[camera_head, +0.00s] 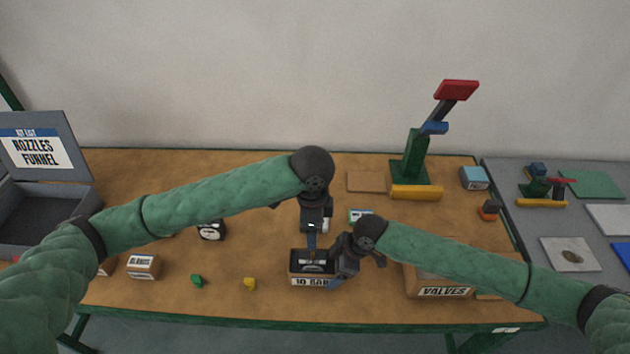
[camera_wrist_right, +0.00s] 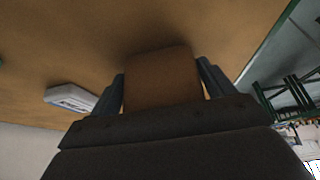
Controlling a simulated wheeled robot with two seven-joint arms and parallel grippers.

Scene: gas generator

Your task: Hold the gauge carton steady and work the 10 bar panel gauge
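The gauge carton (camera_head: 309,281), a small open brown box marked 10 BAR, stands near the table's front edge in the head view. Its inside is dark with a pale part (camera_head: 313,265) showing, probably the panel gauge; details are too small to tell. My left gripper (camera_head: 312,250) points straight down over the carton's opening; its fingertips are too small to read. My right gripper (camera_head: 335,279) is at the carton's right side. In the right wrist view the carton's brown wall (camera_wrist_right: 162,80) sits between its two fingers (camera_wrist_right: 160,88), which appear closed on it.
A VALVES box (camera_head: 445,290) stands to the right, partly behind my right arm. A black-and-white dial (camera_head: 211,230), a small labelled box (camera_head: 144,266), and green (camera_head: 197,281) and yellow (camera_head: 250,283) pieces lie left. A green stand (camera_head: 412,160) is at the back.

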